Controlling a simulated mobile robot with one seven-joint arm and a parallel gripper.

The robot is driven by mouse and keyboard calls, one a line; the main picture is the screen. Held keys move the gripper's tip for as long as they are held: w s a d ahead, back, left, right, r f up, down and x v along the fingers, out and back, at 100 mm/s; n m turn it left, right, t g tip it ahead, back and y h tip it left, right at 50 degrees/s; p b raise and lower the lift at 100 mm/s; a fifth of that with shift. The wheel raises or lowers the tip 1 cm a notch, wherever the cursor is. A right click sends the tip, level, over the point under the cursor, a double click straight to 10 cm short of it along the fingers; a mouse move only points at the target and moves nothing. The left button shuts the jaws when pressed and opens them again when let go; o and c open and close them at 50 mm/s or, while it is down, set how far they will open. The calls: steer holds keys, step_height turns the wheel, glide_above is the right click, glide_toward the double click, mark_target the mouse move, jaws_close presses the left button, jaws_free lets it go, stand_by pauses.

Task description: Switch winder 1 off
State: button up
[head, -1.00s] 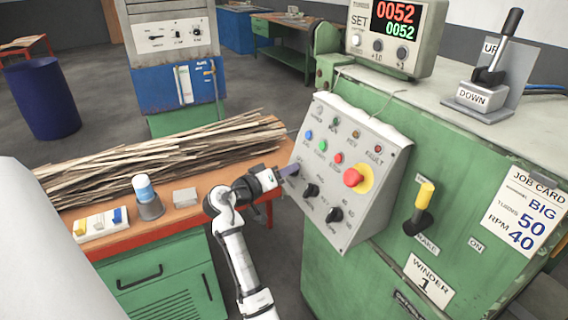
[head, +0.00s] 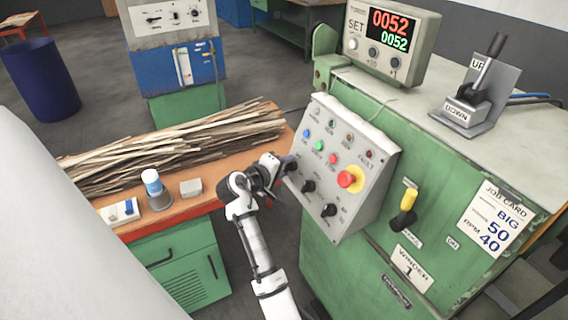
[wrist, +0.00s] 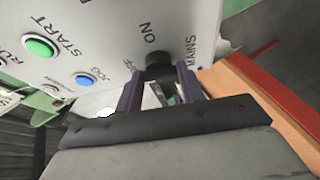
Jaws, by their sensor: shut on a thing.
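The grey control panel (head: 362,182) of winder 1 slants on the front of the green cabinet. The black mains knob (wrist: 158,60) shows in the wrist view, beside the words ON and MAINS, with OFF partly hidden. My gripper (wrist: 160,82) is shut on this knob, one dark finger on each side. In the head view my gripper (head: 287,167) is at the panel's left edge and hides most of the knob. Which way the knob points is hard to tell. The winder 1 label (head: 412,267) is on the cabinet front.
Two more black knobs (head: 308,187) and a red stop button (head: 346,180) on a yellow ring are near my gripper. The counter (head: 390,38) reads 0052 twice. A yellow-handled brake lever (head: 408,199) stands right of the panel. An orange bench (head: 207,205) with wood strips lies left.

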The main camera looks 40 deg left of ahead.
steer(key=shift+n, duration=0.3)
steer(key=o, duration=1)
steer(key=shift+s, duration=0.1)
steer(key=b+v, duration=0.3)
steer(key=v, duration=1)
steer(key=shift+s+r+b, duration=0.3)
steer(key=shift+b, duration=0.05)
